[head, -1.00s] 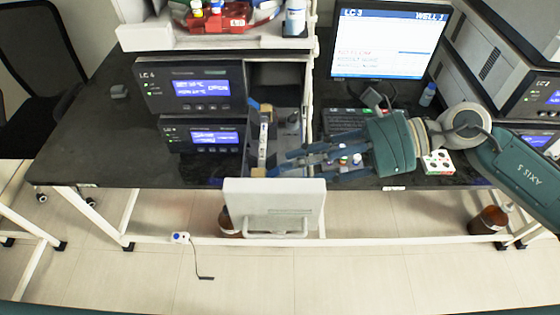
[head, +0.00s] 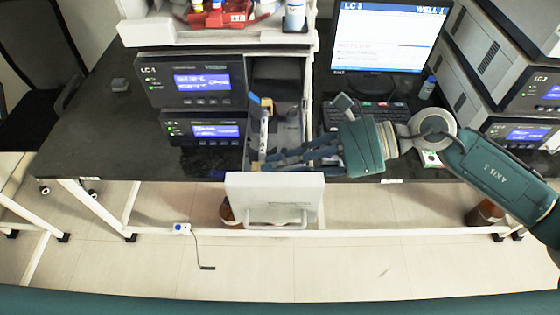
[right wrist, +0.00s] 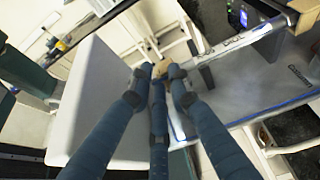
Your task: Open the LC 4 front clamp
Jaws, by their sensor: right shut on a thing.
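The LC 4 unit (head: 190,80) stands at the left, with an open drawer whose white front panel (head: 275,197) faces me. A slim pale column (head: 263,135) lies lengthwise in the drawer, with a blue piece (head: 254,99) at its far end. It also shows in the right wrist view (right wrist: 240,43). My right gripper (head: 256,163) reaches in from the right to the column's near end, just behind the panel. In the wrist view its blue fingers (right wrist: 158,72) close around a small tan piece, mostly hidden, likely the front clamp. My left gripper is out of view.
The drawer's right wall and a white bench post (head: 309,100) stand close to my right gripper. A monitor (head: 388,40) and keyboard (head: 370,113) are behind my right arm.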

